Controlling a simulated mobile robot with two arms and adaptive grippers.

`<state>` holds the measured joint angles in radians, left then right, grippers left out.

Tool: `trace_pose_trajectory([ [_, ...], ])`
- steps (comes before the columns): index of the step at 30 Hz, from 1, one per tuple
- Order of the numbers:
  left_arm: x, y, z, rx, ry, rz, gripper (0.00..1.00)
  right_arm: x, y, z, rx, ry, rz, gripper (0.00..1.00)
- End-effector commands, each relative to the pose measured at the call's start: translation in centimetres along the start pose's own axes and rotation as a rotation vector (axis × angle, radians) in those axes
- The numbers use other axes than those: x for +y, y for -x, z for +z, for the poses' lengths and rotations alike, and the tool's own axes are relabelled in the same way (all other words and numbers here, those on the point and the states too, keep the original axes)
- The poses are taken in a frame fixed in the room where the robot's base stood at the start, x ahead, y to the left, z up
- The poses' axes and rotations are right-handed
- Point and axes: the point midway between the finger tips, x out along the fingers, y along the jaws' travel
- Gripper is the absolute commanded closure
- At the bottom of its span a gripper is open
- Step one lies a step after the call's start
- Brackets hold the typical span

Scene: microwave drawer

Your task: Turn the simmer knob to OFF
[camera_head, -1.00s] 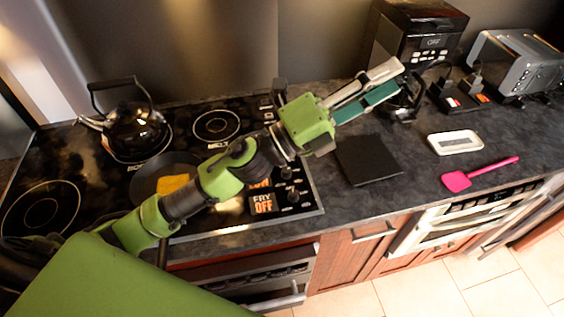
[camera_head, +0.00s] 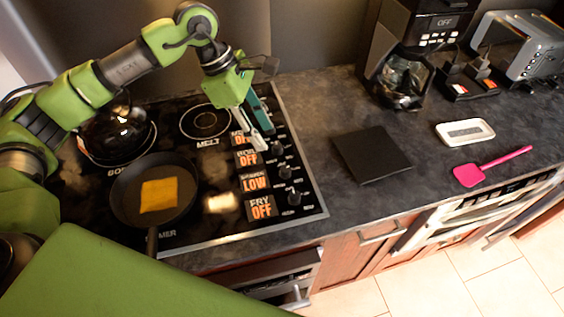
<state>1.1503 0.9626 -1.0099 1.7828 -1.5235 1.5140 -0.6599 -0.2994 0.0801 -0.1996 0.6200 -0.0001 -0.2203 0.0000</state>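The stove's control panel runs along the right side of the black cooktop (camera_head: 312,207). The simmer label (camera_head: 254,182) reads LOW in orange, and the simmer knob (camera_head: 285,173) is the small dark knob to its right. The fry label (camera_head: 261,207) below reads OFF, as do the two labels above. My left gripper (camera_head: 268,142) points down over the upper part of the knob column, above and behind the simmer knob. Its pale and teal fingers look apart, with nothing visible held. It partly covers the upper knobs. My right gripper is out of view.
A dark pan (camera_head: 126,210) with a yellow square sits on the front burner. A black kettle (camera_head: 112,132) stands behind it. A black board (camera_head: 375,153), pink spatula (camera_head: 490,166), white dish (camera_head: 465,131) and coffee machine (camera_head: 398,45) occupy the right counter.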

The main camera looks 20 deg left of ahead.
Motion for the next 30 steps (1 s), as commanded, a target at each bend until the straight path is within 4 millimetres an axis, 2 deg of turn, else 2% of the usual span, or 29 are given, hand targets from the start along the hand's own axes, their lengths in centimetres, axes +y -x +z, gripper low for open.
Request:
trace_pose_trajectory([
  [12, -0.2, -8.3, 0.3, -0.004, 0.002, -0.006, 0.63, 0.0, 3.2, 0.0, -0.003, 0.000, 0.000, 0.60],
  [18, -0.2, -11.4, 0.3, -0.005, 0.000, -0.005, 0.63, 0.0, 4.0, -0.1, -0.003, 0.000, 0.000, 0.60],
  [24, -0.1, -12.7, 0.2, -0.005, 0.000, -0.003, 0.63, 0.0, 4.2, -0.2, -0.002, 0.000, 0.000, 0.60],
  [30, -0.1, -12.8, 0.2, -0.005, 0.000, -0.002, 0.63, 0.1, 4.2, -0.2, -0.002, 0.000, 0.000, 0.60],
])
